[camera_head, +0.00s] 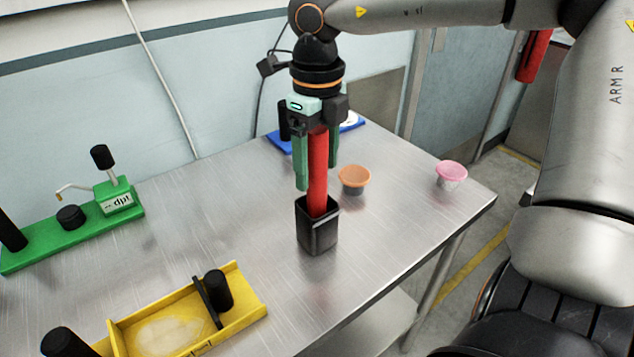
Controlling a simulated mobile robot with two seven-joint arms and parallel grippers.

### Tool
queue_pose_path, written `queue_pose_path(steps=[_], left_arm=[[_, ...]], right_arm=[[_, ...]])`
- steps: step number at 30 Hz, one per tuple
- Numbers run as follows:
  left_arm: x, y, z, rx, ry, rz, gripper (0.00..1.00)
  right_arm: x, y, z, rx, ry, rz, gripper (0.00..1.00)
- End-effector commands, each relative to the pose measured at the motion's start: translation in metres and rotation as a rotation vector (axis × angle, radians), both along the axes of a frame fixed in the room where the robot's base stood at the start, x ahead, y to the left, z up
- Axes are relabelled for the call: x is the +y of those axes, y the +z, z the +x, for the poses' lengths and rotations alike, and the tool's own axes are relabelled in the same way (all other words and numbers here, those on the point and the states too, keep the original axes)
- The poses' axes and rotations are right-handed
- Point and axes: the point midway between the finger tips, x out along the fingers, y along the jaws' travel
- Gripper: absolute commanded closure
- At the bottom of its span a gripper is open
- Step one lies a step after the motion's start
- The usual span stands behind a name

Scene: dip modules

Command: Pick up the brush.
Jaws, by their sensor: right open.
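The brush shows as a red handle (317,172) standing upright in a black square holder (318,232) on the metal table. Its lower end is hidden inside the holder. My right gripper (318,178) points straight down over the holder, with one green finger on each side of the red handle. The jaws are open, and a gap shows between the handle and at least the left finger. The top of the handle is hidden by the gripper body. My left gripper is not in view.
A blue item (283,143) lies behind. Bare table (225,220) lies between.

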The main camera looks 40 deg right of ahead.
Motion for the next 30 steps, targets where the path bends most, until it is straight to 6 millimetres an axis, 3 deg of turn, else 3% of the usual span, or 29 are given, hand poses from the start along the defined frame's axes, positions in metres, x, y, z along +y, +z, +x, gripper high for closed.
queue_pose_path(steps=[8, 27, 30], left_arm=[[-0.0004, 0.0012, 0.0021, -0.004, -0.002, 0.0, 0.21], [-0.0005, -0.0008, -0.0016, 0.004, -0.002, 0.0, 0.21], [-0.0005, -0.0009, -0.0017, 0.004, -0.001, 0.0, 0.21]], right_arm=[[0.0, -0.0049, 0.0, -0.001, -0.001, 0.0, 0.24], [0.0, -0.0044, 0.0001, -0.001, -0.001, 0.0, 0.95], [0.0, -0.0043, 0.0001, -0.001, 0.0, 0.0, 1.0]])
